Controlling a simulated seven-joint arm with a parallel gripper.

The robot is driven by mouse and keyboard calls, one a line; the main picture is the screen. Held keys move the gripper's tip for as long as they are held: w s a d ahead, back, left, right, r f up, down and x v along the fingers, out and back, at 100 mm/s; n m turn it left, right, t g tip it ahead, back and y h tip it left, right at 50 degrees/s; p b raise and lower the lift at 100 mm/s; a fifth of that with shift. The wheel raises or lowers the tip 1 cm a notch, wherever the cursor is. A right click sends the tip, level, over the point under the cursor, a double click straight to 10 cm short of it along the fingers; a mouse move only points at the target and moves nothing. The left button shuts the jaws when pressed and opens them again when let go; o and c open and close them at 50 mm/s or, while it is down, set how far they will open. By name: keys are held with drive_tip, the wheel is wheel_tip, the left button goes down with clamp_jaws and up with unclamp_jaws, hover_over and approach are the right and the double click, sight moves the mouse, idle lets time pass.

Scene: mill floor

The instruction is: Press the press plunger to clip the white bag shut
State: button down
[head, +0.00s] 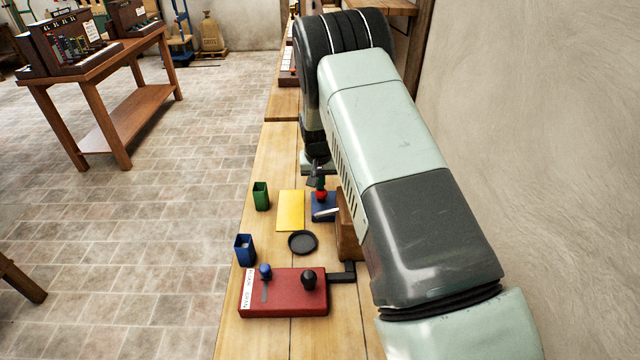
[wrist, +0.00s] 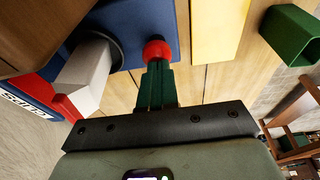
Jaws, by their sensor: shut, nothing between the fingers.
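The press has a blue base (head: 318,214) and a round red plunger knob (head: 321,196). In the wrist view the red knob (wrist: 157,50) sits right at the tips of my gripper (wrist: 156,66). The green fingers are shut together with nothing between them, and they touch or nearly touch the knob; I cannot tell which. The white bag (wrist: 87,78) appears in the wrist view as a pale block by the blue base (wrist: 130,20), left of the fingers. In the head view my gripper (head: 320,184) is partly hidden by my arm, just above the knob.
A yellow sheet (head: 291,210), green cup (head: 261,196), blue cup (head: 244,250) and dark round dish (head: 302,242) lie on the wooden bench. A red box (head: 283,292) with knobs stands nearer. A brown wooden block (head: 346,235) stands right of the press.

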drive_tip(key=w+v, duration=0.1)
drive_tip(key=v, duration=1.1)
drive_tip(key=shift+r, duration=0.5)
drive_tip(key=shift+a, duration=0.15)
drive_tip(key=s+d+r+t, duration=0.1)
drive_tip(key=s+d+r, duration=0.2)
drive_tip(key=s+r, duration=0.65)
drive_tip(key=s+d+r, duration=0.3)
drive_tip(key=s+r, duration=0.4)
drive_tip(key=r, duration=0.5)
drive_tip(key=s+d+r+t, duration=0.1)
drive_tip(key=s, duration=1)
drive_tip(key=s+d+r+t, duration=0.1)
drive_tip(key=s+d, duration=0.1)
drive_tip(key=s, duration=1)
drive_tip(key=shift+r+n, duration=0.2)
drive_tip(key=shift+n, duration=0.1)
drive_tip(key=shift+d, duration=0.1)
